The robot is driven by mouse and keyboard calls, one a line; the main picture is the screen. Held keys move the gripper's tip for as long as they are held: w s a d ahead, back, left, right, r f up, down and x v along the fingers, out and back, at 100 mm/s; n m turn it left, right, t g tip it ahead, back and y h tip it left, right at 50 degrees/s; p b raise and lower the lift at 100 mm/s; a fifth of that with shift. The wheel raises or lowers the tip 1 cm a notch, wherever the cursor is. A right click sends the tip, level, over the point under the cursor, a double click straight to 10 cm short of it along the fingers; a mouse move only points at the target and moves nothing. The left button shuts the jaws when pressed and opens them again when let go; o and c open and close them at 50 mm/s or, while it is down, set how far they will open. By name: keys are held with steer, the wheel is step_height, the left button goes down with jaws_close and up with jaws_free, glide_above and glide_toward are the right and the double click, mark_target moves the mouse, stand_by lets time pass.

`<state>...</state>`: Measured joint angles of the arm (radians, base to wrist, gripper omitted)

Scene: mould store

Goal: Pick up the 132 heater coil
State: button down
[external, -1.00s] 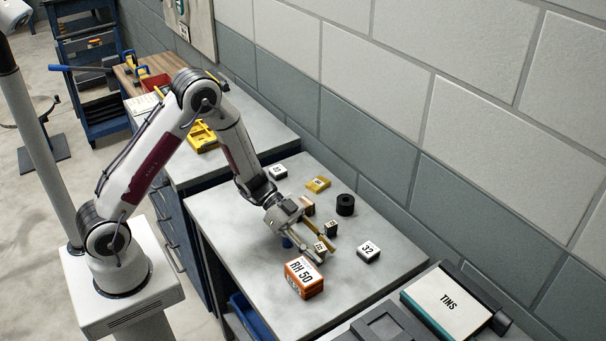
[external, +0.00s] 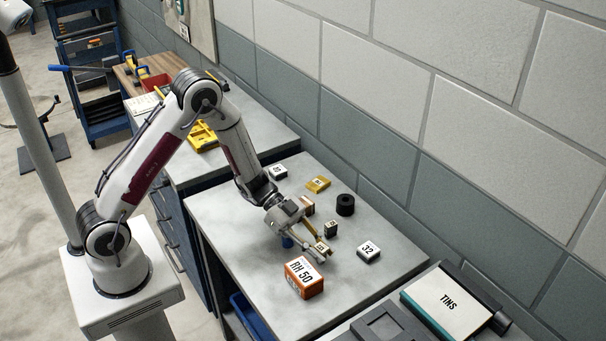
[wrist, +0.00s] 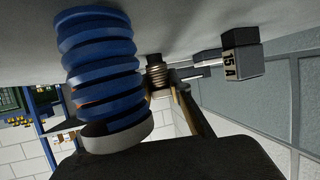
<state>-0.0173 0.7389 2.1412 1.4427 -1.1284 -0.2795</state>
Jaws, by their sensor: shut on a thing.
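My gripper (external: 321,249) is low over the grey bench, its fingers closed on a small piece with a tan label (external: 321,246). The label is too small to read. In the wrist view a metallic ribbed coil (wrist: 158,76), which I take as the heater coil, sits at the fingertips, partly hidden by a finger. My gripper also shows in the wrist view (wrist: 160,88).
A blue ribbed part (wrist: 98,65) stands close beside the gripper. A block marked 15 A (wrist: 241,62) is to the right. The orange RH 50 box (external: 304,278), a 32 block (external: 368,250) and a black cylinder (external: 345,204) stand around on the bench.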

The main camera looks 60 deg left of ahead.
mark_target(320, 245)
steer(key=shift+r, duration=0.1)
steer(key=shift+r, duration=4.9)
